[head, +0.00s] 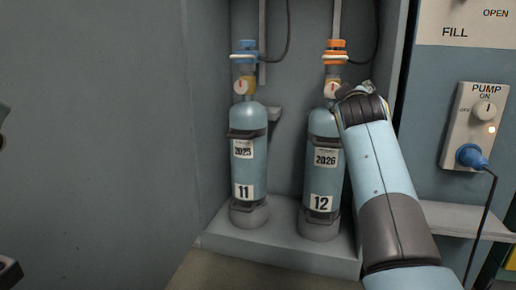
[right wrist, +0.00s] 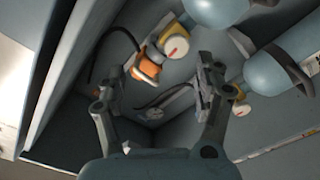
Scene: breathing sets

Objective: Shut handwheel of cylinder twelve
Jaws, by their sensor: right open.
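Cylinder twelve (head: 324,165) stands upright at the right of the alcove, pale blue with a "12" label. Its orange handwheel (head: 334,55) sits on top of the valve, above a round gauge (head: 331,88). My right gripper (head: 358,92) is beside the gauge, on its right and below the handwheel; the fingers are hard to make out there. In the right wrist view the gripper (right wrist: 168,72) is open and empty. The orange handwheel (right wrist: 146,68) shows beyond the fingers, nearer the left fingertip; I cannot tell whether they touch. My left gripper is not clearly seen.
Cylinder eleven (head: 248,165) with a blue handwheel (head: 244,56) stands to the left on the same plinth (head: 280,250). Dark hoses hang behind the valves. A pump switch box (head: 475,125) with a blue plug is on the right panel. Walls enclose the alcove closely.

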